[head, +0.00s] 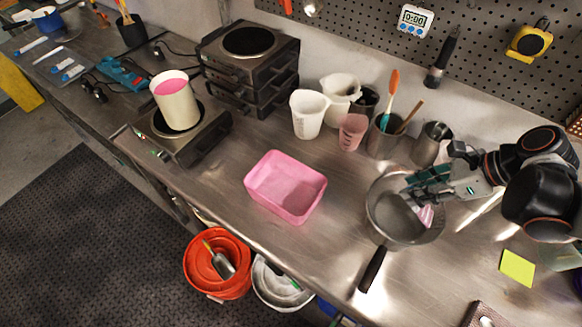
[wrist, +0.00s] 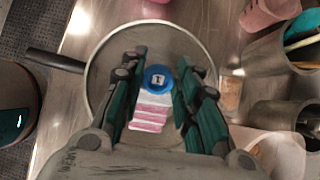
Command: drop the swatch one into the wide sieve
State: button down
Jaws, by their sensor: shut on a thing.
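The swatch one is a white and pink striped piece (wrist: 152,112) with a round blue tag marked 1 (wrist: 157,78). It also shows below my gripper in the head view (head: 427,216). My gripper (head: 412,190) is shut on it, with its teal fingers on both sides in the wrist view (wrist: 157,85). The wide sieve (head: 392,222) is a round metal bowl with a black handle at the right of the bench. In the wrist view the sieve (wrist: 108,65) lies behind the swatch. The swatch is over the sieve's opening; its exact height is unclear.
A pink tray (head: 262,192) stands left of the sieve. Cups and metal pots (head: 383,140) stand close behind it. A yellow-green note (head: 517,267) lies to the right. Hot plates (head: 185,140) and a white pot (head: 177,108) stand farther left. Buckets (head: 217,265) stand on the floor.

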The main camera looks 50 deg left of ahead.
jog(key=shift+f, duration=0.6)
jog(key=c, duration=1.1)
grip_release()
jog(key=v, duration=1.2)
